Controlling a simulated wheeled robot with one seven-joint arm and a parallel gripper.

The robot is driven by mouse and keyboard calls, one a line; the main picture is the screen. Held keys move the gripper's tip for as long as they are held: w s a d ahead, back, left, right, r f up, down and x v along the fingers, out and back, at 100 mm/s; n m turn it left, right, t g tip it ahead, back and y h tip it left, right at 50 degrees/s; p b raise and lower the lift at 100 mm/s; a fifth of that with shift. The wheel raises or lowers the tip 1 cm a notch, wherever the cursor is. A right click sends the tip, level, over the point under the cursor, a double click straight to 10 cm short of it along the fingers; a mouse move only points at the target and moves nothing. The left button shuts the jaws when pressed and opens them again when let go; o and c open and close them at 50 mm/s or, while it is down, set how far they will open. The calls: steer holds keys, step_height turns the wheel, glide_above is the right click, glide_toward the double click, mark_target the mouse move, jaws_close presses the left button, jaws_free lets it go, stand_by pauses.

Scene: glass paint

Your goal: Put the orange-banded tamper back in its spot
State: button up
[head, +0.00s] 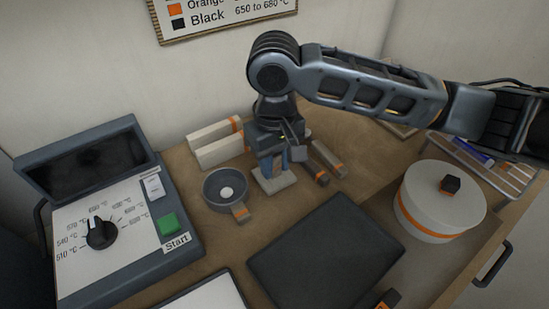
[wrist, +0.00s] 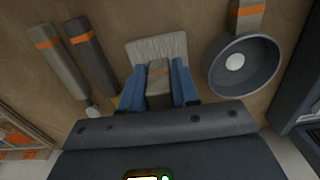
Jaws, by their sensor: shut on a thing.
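My gripper (head: 271,158) points down over the wooden worktop, its blue fingers shut on the grey, orange-banded handle of a tool (head: 273,182). In the wrist view the fingers (wrist: 158,92) close on both sides of this handle. The tool has a wide, pale, finely ridged head (wrist: 157,47). I cannot tell for sure whether it is the tamper, or whether its head touches the worktop. Two slim orange-banded tools lie beside it, a light one (head: 328,158) and a darker one (head: 318,175); they also show in the wrist view (wrist: 52,55). No marked spot is clearly visible.
A grey bowl with an orange-banded handle (head: 226,190) stands left of my gripper. Two cream orange-banded blocks (head: 218,151) stand behind it. A black mat (head: 326,256) lies in front. A white lidded pot (head: 437,200) and a rack (head: 490,165) stand right, a control box (head: 120,225) left.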

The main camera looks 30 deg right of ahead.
steer(key=shift+f, duration=0.3)
stand_by(0.8)
steer(key=o, duration=1)
step_height(320, 180, up, 8)
steer(key=shift+f, duration=0.1)
